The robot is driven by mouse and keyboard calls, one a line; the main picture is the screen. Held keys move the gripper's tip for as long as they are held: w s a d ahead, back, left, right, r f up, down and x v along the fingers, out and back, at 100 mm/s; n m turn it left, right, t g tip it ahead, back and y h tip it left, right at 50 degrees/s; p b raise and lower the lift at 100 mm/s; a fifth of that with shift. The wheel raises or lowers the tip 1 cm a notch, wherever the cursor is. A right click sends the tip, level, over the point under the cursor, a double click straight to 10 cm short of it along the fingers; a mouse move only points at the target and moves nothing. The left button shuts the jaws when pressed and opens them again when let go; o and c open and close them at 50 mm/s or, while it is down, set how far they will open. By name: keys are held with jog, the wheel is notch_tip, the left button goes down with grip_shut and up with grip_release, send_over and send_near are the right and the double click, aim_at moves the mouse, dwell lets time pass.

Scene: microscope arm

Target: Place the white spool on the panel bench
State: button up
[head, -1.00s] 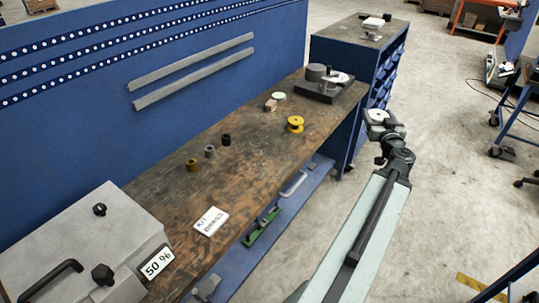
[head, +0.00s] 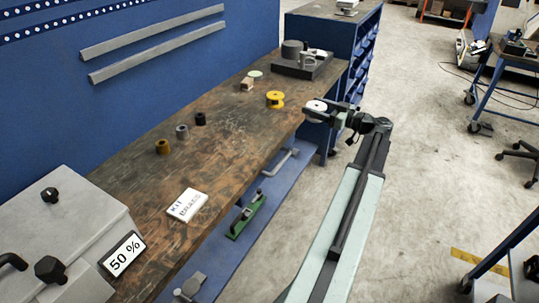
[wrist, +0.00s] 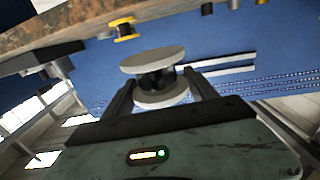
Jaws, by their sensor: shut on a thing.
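My gripper (head: 322,108) is shut on the white spool (head: 316,105), which it holds at the bench's right-hand edge in the head view. In the wrist view the white spool (wrist: 153,60) sits between the two fingers (wrist: 157,95), its two pale flanges and dark core showing. The panel bench (head: 232,135) has a worn brown wooden top and stands against a blue panel. From the head view I cannot tell whether the spool is over the bench top or just beside it. A yellow spool (head: 275,99) stands on the bench, left of my gripper.
A dark fixture (head: 302,66) stands at the bench's far end, with a small block (head: 247,84) near it. Several small cylinders (head: 182,131), a white label card (head: 187,204) and a grey box (head: 62,240) are on the bench. Bare wood lies between the cylinders and the yellow spool.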

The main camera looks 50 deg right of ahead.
jog(key=shift+w+a+f+n+y, duration=0.1)
jog(key=shift+a+f+n+y, duration=0.15)
jog(key=shift+f+y, duration=0.2)
jog(key=shift+a+f+n+y, duration=0.1)
jog(key=shift+f+n+y, duration=0.15)
jog(key=shift+f+y, duration=0.15)
jog(key=shift+a+r+y, duration=0.1)
jog(key=shift+a+y, duration=0.15)
jog(key=shift+a, duration=0.15)
jog(key=w+a, duration=0.3)
jog(key=a, duration=0.1)
jog(key=w+a+f+b, duration=0.1)
jog(key=w+a, duration=0.2)
jog(key=a, duration=0.1)
jog(key=w+a, duration=0.3)
jog(key=a, duration=0.1)
jog(key=shift+f, duration=0.2)
jog(key=shift+w+a+f+b, duration=0.15)
jog(key=shift+w+a+b, duration=0.15)
jog(key=shift+a+b, duration=0.15)
jog(key=f+b, duration=0.3)
jog(key=shift+d+f+b, duration=0.2)
jog(key=shift+f+b, duration=0.1)
jog(key=shift+r, duration=0.2)
jog(key=shift+f, duration=0.15)
jog(key=o, duration=1.6)
jog(key=shift+c, duration=0.2)
